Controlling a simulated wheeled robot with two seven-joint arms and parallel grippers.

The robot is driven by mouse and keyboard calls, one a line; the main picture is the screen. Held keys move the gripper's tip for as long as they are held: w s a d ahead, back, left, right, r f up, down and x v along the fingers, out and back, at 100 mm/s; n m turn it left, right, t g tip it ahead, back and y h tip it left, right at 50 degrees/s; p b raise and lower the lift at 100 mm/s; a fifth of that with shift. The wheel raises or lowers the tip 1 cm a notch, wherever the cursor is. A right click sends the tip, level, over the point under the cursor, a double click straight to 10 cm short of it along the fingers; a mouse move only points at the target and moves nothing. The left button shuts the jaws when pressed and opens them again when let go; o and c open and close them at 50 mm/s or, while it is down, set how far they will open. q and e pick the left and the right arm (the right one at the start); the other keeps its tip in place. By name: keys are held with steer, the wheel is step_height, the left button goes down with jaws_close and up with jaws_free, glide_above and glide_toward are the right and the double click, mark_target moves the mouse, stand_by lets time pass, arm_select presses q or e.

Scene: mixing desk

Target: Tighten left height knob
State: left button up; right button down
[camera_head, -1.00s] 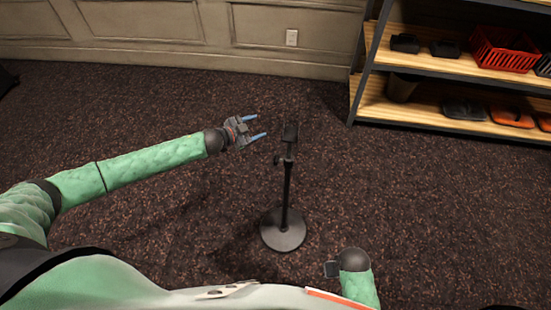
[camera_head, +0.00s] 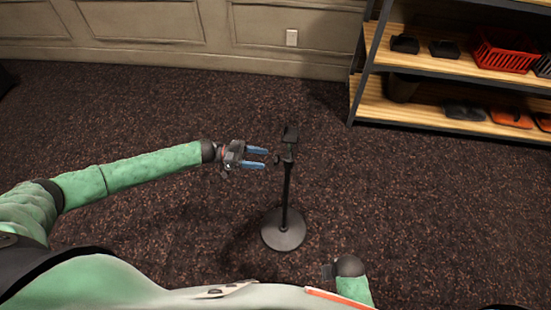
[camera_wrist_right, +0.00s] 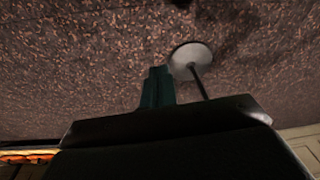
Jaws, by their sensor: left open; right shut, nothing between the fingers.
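A dark stand with a thin pole (camera_head: 287,185) and a round base (camera_head: 283,229) stands upright on the carpet, with a dark head (camera_head: 291,133) on top. A small dark height knob (camera_head: 276,159) sticks out from the pole's left side, below the head. My left gripper (camera_head: 265,157) is open, its two blue fingers pointing right at the knob. The knob looks just beyond the fingertips; contact cannot be told. My right gripper (camera_wrist_right: 157,88) is shut and empty in the right wrist view, low and right of the stand. The base (camera_wrist_right: 190,55) and pole also show there.
A shelf unit (camera_head: 365,98) stands at the back right, holding a red basket (camera_head: 503,50) and several dark items. A panelled wall (camera_head: 200,30) runs along the back. The carpet around the stand is clear.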

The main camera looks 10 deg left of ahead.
mark_target(275, 160)
arm_select(q)
steer(key=d+p, duration=0.2)
steer(key=d, duration=0.4)
steer(key=shift+d, duration=0.15)
arm_select(e)
step_height(275, 160, down, 8)
steer(key=s+d, duration=0.1)
steer(key=s, duration=0.1)
steer(key=shift+s+d+f, duration=0.2)
steer(key=shift+d+f, duration=0.05)
arm_select(q)
steer(key=c, duration=1)
steer(key=m+b, duration=0.4)
steer(key=m, duration=0.1)
steer(key=shift+m, duration=0.4)
arm_select(e)
steer(key=w+a+r, duration=0.2)
steer(key=w+r, duration=0.1)
steer(key=r, duration=1.2)
steer(key=shift+r, duration=0.15)
arm_select(q)
steer(key=o, duration=1)
arm_select(e)
steer(key=shift+w, duration=0.1)
